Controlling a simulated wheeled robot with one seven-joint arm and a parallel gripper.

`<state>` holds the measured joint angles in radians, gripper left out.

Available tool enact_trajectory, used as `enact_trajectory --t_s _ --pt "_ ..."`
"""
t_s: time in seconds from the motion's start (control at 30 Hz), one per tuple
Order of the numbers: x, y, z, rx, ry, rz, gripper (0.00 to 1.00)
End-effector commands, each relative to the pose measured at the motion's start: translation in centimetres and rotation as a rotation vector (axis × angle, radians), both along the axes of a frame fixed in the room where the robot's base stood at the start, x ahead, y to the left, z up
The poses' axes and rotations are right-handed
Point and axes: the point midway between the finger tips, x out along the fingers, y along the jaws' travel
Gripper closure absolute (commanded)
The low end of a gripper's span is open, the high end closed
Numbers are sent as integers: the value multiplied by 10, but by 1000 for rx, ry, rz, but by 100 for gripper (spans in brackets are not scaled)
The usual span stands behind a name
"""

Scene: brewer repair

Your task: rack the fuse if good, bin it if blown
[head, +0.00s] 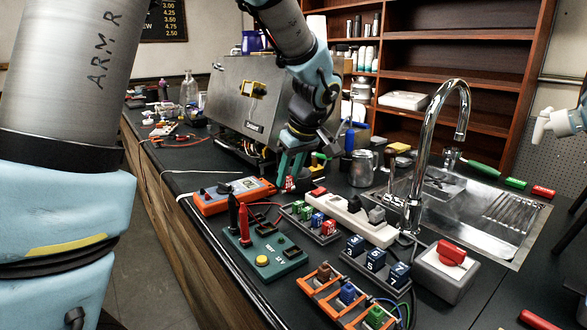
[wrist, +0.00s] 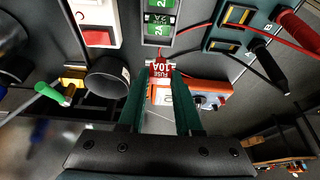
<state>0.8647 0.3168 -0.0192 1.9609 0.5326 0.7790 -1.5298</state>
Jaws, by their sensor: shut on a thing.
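My gripper (head: 290,173) points down over the counter and is shut on a red fuse (head: 289,184). In the wrist view the red fuse (wrist: 161,70) sits between the green fingertips (wrist: 160,76), with "FUSE 10A" on its face. I cannot see whether its element is whole. The fuse rack (head: 325,238), a grey tray with green, blue and red fuses in it, is just in front of and right of my gripper. Its green 2A fuses (wrist: 160,22) show beyond the fingertips in the wrist view. I cannot make out a bin for certain.
The orange multimeter (head: 235,196) lies left of the fuse. A green tester box (head: 265,252) with red and black probes stands in front. A white power strip (head: 350,220), metal pitcher (head: 362,168) and tall tap (head: 430,150) stand to the right. The opened brewer (head: 250,95) is behind.

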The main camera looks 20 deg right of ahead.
Motion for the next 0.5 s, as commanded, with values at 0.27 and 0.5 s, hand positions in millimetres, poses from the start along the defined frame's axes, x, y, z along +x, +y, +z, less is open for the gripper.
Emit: enact_trajectory --t_s 0.27,0.5 --pt "3 1 -13 1 -1 6 100" --pt "2 1 -32 1 0 5 100"
